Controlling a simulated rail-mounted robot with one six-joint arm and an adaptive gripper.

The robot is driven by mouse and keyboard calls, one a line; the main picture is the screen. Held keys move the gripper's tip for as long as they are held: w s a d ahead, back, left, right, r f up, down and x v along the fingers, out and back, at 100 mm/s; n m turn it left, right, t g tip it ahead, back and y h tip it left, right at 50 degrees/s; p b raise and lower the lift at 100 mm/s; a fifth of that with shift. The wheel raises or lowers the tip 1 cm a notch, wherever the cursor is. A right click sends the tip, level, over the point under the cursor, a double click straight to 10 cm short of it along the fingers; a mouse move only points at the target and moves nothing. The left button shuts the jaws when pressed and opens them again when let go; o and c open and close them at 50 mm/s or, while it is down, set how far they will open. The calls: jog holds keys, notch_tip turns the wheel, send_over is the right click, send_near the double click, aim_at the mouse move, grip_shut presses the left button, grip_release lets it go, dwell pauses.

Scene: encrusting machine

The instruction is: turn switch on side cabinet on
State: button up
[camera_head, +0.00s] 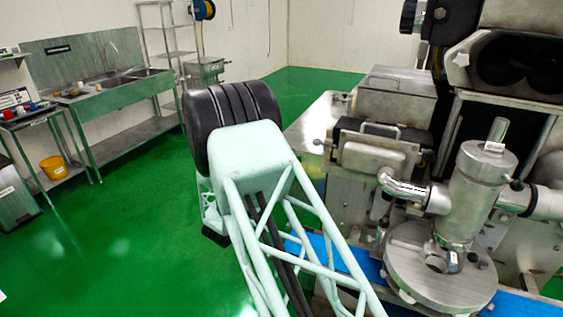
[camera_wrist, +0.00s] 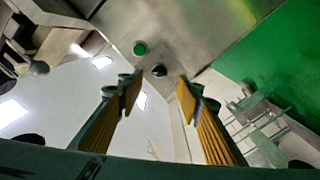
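In the wrist view, a metal cabinet face (camera_wrist: 190,35) fills the upper middle. It carries a green round button (camera_wrist: 139,49) and a small dark round knob (camera_wrist: 159,71), which looks like the switch; its setting is too small to read. My gripper (camera_wrist: 158,92) is open and empty, its two yellow-padded fingers apart. The knob appears just beyond the gap between the fingertips, with the green button up and to the left. I see no contact with either. In the head view my arm hides the gripper, and I cannot make out the switch there.
The encrusting machine (camera_head: 450,220) stands at the right in the head view, with a blue belt (camera_head: 348,258) at its base. A steel sink bench (camera_head: 120,95) and a small table with a yellow bucket (camera_head: 53,167) stand left. Green floor (camera_head: 130,235) is clear between.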

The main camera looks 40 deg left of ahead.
jog(key=x, duration=0.8)
jog(key=shift+w+a, duration=0.1)
jog(key=shift+w, duration=0.1)
jog(key=shift+c, duration=0.5)
jog(key=c, duration=0.7)
